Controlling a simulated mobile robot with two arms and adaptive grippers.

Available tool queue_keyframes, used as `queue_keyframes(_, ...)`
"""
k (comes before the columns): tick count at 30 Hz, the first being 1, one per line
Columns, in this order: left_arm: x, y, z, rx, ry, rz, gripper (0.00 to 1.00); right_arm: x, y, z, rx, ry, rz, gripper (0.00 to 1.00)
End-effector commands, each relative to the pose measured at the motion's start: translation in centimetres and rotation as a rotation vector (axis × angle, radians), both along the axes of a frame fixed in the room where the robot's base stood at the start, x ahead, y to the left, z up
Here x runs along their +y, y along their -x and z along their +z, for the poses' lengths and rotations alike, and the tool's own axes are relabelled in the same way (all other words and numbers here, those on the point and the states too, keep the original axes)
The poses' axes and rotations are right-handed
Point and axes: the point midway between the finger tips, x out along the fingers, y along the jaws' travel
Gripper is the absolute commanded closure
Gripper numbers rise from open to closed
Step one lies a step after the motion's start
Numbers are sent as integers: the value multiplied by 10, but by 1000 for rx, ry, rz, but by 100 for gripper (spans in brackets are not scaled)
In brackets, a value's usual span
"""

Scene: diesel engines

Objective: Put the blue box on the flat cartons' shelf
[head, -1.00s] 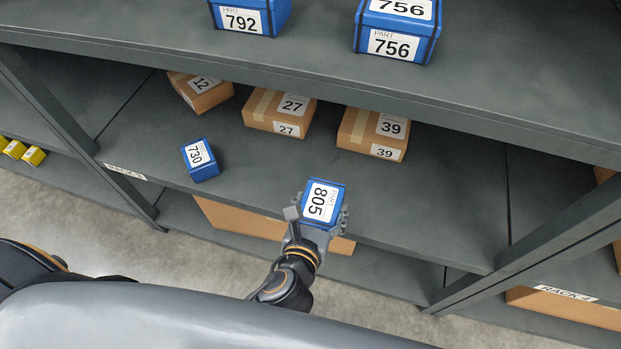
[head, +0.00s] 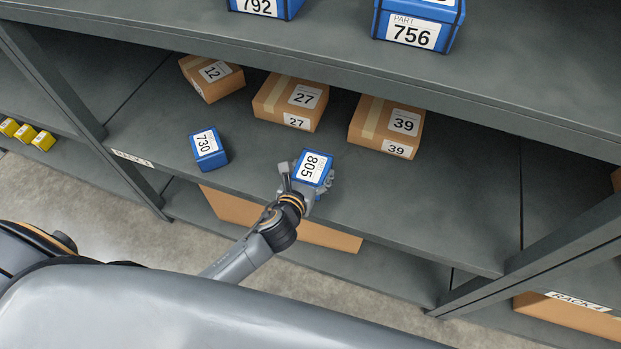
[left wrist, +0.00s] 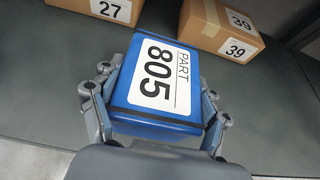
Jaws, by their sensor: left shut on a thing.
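A blue box labelled 805 (head: 313,167) is held in my left gripper (head: 308,180), over the front part of the shelf with the flat cartons (head: 262,160). In the left wrist view the blue box (left wrist: 158,85) sits between the two fingers of my left gripper (left wrist: 155,105), which touch its sides. Flat brown cartons 12 (head: 211,78), 27 (head: 290,102) and 39 (head: 387,126) stand further back on this shelf. I cannot tell whether the box touches the shelf. My right gripper is not in view.
A blue box labelled 730 (head: 208,149) stands on the same shelf to the left. The upper shelf (head: 300,45) overhangs the cartons and holds blue boxes, including 756 (head: 412,30). Shelf space right of the held box is clear. A slanted rack post (head: 540,255) stands at right.

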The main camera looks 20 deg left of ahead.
Motion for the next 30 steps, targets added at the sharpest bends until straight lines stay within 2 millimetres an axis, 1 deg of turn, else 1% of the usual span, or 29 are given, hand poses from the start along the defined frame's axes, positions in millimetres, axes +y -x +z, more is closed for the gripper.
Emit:
queue_keyframes(2, 5, -7, -9, -2, 0, 3, 78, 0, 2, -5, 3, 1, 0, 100)
queue_keyframes(3, 3, -5, -19, 1, 3, 2, 78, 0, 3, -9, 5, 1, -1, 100)
queue_keyframes(6, 3, -5, -32, 1, 3, 2, 78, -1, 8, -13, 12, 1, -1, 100)
queue_keyframes(11, 3, -5, -36, -2, 1, 0, 78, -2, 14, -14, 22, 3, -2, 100)
queue_keyframes(16, 3, -5, -35, -2, 0, 0, 78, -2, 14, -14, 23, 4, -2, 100)
queue_keyframes(20, 3, -5, -39, -1, 0, 0, 78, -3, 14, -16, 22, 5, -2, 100)
queue_keyframes(21, 3, -4, -40, 2, 0, 1, 17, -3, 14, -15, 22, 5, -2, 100)
queue_keyframes(23, 3, -4, -40, 2, 0, 1, 5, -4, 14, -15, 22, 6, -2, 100)
queue_keyframes(24, 3, -4, -40, 2, 0, 1, 2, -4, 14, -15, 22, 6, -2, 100)
queue_keyframes(30, 3, -4, -40, 2, 0, 1, 2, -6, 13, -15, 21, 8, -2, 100)
